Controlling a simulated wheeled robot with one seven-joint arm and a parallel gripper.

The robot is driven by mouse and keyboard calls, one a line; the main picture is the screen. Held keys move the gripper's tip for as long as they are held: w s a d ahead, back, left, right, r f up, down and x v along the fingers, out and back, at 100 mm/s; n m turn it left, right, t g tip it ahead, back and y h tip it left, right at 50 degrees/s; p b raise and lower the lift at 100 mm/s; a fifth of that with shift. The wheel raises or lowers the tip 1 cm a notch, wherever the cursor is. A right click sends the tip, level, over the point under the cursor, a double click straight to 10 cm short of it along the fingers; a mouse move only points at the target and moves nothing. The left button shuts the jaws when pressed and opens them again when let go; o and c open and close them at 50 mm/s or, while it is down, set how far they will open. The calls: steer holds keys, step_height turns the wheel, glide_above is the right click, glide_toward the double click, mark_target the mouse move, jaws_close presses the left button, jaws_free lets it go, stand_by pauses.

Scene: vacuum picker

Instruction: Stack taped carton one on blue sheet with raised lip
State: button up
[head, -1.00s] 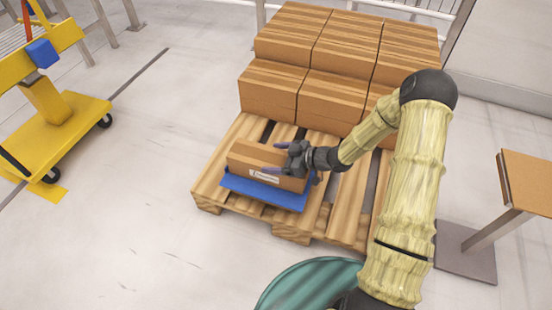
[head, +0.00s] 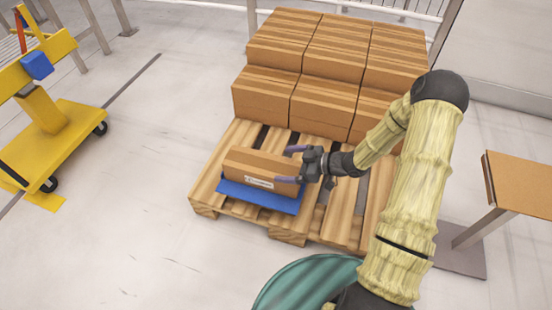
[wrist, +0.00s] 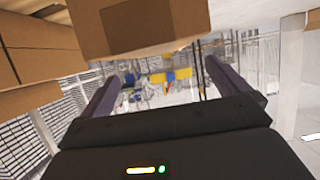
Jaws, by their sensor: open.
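The taped carton one (head: 258,168), a brown box with a white label on its front, lies flat on the blue sheet with raised lip (head: 256,198). The sheet is on the near left part of the wooden pallet. My gripper (head: 290,164) is open at the carton's right end, with its fingers pointing left. In the head view I cannot tell whether the fingers touch the carton. In the wrist view both fingers of my gripper (wrist: 160,72) are spread with nothing between them. A carton close by fills the top middle there.
Stacked brown cartons (head: 325,95) stand on the back of the pallet (head: 205,180). A yellow wheeled trolley (head: 60,135) is at the left. A brown-topped stand (head: 518,180) is at the right, and a teal round object (head: 300,285) is at the bottom. Floor left of the pallet is clear.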

steer(key=p+v, duration=0.1)
steer(key=v, duration=0.4)
steer(key=shift+d+p, duration=0.1)
steer(key=shift+p, duration=0.25)
steer(key=d+r+m+t+h, duration=0.1)
steer(key=d+r+m+h, duration=0.65)
steer(key=r+h, duration=0.3)
steer(key=s+a+r+m+g+h, duration=0.1)
steer(key=s+r+m, duration=0.2)
steer(key=s, duration=0.4)
steer(key=s+a+r+m+g+h, duration=0.1)
steer(key=s+r+m+g, duration=0.1)
steer(key=s, duration=0.6)
steer(key=shift+s+a+r+m, duration=0.2)
steer(key=shift+a+r+m, duration=0.05)
steer(key=shift+r+m, duration=0.5)
